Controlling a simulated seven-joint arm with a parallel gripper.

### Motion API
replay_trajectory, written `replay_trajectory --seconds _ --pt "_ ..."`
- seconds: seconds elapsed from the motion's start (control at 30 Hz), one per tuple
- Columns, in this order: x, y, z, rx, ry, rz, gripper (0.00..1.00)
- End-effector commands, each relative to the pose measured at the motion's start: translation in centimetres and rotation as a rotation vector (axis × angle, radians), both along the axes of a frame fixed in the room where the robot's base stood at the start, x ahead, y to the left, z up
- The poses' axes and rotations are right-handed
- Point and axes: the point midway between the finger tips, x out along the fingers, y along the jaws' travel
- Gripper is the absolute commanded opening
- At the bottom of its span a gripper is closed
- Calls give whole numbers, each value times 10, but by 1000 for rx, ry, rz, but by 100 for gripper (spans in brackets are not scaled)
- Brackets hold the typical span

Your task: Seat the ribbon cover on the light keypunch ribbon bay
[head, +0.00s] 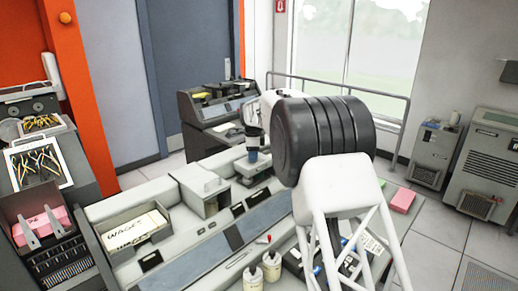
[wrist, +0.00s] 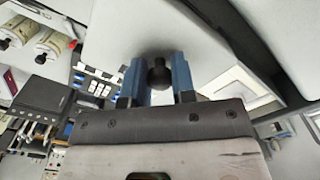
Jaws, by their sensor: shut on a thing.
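My gripper (wrist: 158,78) is shut on the black knob (wrist: 158,70) of the ribbon cover (wrist: 200,35), with one blue finger on each side of the knob. The cover's pale grey top fills the upper middle of the wrist view. In the head view, my gripper (head: 252,156) is beyond my large dark arm joint, with the small grey cover (head: 252,170) under it. The cover is at the back of the light keypunch (head: 180,262). The ribbon bay is not clearly visible, and I cannot tell whether the cover touches the machine.
A grey box (head: 203,201) stands left of the cover. A card tray marked WAGES (head: 112,246) is farther left. Two cream bottles (head: 262,274) stand at the front. A dark keypunch (head: 205,108) stands behind.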

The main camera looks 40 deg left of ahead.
Motion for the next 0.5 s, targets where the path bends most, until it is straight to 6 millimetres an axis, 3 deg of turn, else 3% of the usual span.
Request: replay_trajectory --seconds 0.13,0.5 --pt "1 -1 -10 1 -1 -9 0" --pt "1 -1 -12 1 -1 -10 0"
